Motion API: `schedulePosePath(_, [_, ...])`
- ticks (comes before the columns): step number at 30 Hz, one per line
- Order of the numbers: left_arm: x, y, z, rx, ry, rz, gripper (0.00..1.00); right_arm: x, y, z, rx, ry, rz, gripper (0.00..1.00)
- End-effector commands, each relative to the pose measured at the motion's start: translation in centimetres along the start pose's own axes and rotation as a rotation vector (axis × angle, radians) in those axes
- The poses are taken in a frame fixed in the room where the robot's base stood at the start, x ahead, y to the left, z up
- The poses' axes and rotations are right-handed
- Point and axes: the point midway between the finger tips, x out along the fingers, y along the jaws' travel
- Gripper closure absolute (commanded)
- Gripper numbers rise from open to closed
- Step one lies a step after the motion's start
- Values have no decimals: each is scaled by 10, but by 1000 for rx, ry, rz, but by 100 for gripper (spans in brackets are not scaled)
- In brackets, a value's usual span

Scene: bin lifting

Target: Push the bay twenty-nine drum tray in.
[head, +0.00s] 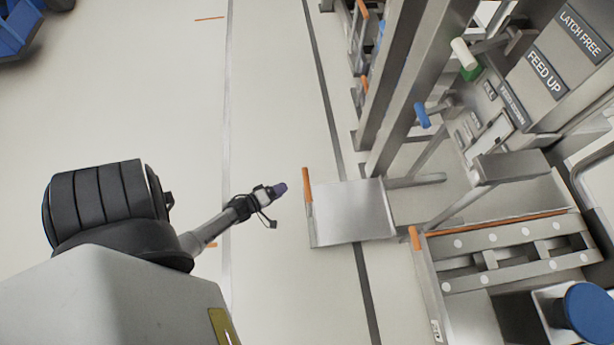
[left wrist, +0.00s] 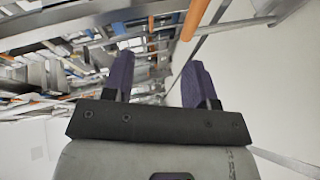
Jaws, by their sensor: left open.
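A flat grey metal tray (head: 352,212) sticks out from the rack over the floor, with an orange strip (head: 307,186) at its left front end. No bay number is readable on it. My left gripper (head: 281,188) is just left of that strip, with a small gap visible between them. In the left wrist view its two purple fingers (left wrist: 158,75) are apart with nothing between them. An orange bar (left wrist: 193,18) shows beyond the fingertips there; I cannot tell whether it is the same strip. My right gripper is not in view.
Grey rack posts (head: 408,80) rise behind the tray. A lower frame with an orange edge (head: 500,222) and a blue round drum top (head: 592,312) stand at the right. A sign panel (head: 545,75) is at upper right. The floor (head: 280,90) left of the rack is clear.

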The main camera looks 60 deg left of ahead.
Motion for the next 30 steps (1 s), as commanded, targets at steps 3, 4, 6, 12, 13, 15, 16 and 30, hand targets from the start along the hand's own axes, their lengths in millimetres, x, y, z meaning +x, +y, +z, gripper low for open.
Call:
schedulePosePath(3, [0,-39,10,-74,-23,30,48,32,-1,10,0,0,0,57])
schedulePosePath(4, [0,-44,12,-91,-29,37,48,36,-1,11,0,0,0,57])
schedulePosePath(6, [-2,-53,15,-121,-40,49,48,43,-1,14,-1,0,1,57])
schedulePosePath(12, [-1,-64,19,-166,-57,68,48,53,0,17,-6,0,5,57])
schedulePosePath(13, [1,-64,19,-170,-58,70,48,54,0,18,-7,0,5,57])
schedulePosePath(15, [8,-65,20,-172,-59,72,48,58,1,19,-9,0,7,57])
schedulePosePath(16, [12,-65,20,-172,-60,72,48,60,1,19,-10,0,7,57])
schedulePosePath(30, [96,-59,24,-171,-58,72,48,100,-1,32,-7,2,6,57])
